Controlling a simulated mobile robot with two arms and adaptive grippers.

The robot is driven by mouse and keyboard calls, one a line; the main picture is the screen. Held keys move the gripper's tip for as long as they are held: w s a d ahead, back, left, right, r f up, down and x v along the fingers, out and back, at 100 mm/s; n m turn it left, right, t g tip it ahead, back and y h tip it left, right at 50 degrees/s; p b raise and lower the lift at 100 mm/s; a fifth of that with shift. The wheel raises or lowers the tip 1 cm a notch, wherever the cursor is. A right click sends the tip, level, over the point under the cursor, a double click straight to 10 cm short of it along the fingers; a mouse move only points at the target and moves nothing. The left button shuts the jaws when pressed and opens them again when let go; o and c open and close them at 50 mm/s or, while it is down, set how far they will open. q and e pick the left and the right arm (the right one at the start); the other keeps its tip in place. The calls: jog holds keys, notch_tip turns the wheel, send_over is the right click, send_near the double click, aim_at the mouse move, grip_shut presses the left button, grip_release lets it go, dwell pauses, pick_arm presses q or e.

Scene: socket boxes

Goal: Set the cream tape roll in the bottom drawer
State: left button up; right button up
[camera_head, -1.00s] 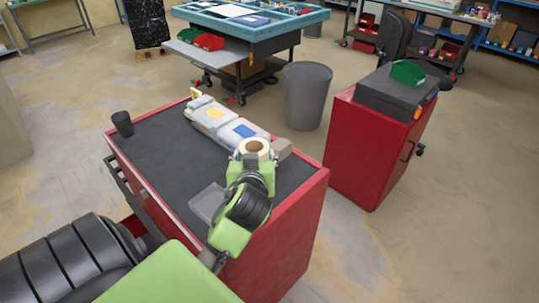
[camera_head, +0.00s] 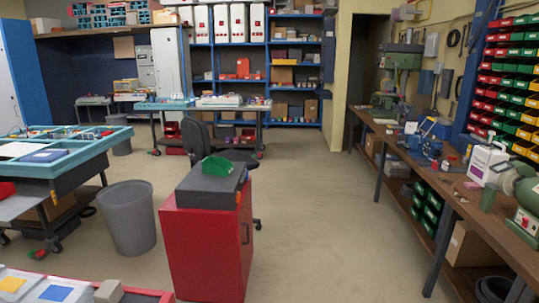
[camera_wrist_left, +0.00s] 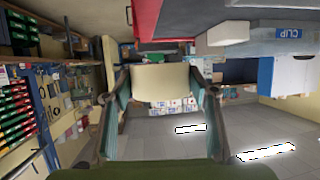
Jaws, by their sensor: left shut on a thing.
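In the left wrist view, my left gripper (camera_wrist_left: 160,85) is shut on the cream tape roll (camera_wrist_left: 160,82), which sits between its two fingers with its side facing the camera. The tape roll and my left gripper are outside the head view. The red tool cabinet shows only as a corner edge (camera_head: 150,296) at the bottom left of the head view. Its drawers, the bottom one included, are out of the head view. My right gripper is in neither current view.
A grey block (camera_head: 109,291) and white boxes (camera_head: 14,284) lie on the cabinet top. A second red cabinet (camera_head: 205,250) carries a dark case and a green bin (camera_head: 216,166). A grey trash can (camera_head: 128,218) stands left of it. A workbench (camera_head: 455,200) runs along the right; the floor between is clear.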

pick_arm(q)
jog(key=s+d+r+m+g+h, duration=0.3)
jog(key=d+r+m+h, duration=0.1)
jog(key=d+m+h, duration=0.25)
jog(key=s+d+r+m+g+h, duration=0.3)
jog(key=s+d+r+m+h, duration=0.15)
jog(key=d+h, duration=0.2)
jog(key=w+a+f+n+t+y, duration=0.2)
jog(key=a+n+y, duration=0.1)
jog(key=w+a+f+n+t+y, duration=0.2)
jog(key=a+f+n+y, duration=0.1)
jog(key=a+y, duration=0.1)
jog(key=w+a+f+n+t+y, duration=0.2)
jog(key=w+a+f+n+y, duration=0.1)
jog(key=shift+a+f+y, duration=0.15)
jog(key=shift+a+y, duration=0.1)
jog(key=shift+y, duration=0.15)
jog(key=a+r+n+g+y, duration=0.3)
jog(key=a+r+n+y, duration=0.3)
jog(key=a+n+y, duration=0.3)
jog(key=shift+s+a+y, duration=0.45)
jog(key=shift+a+y, duration=0.15)
jog(key=shift+a, duration=0.7)
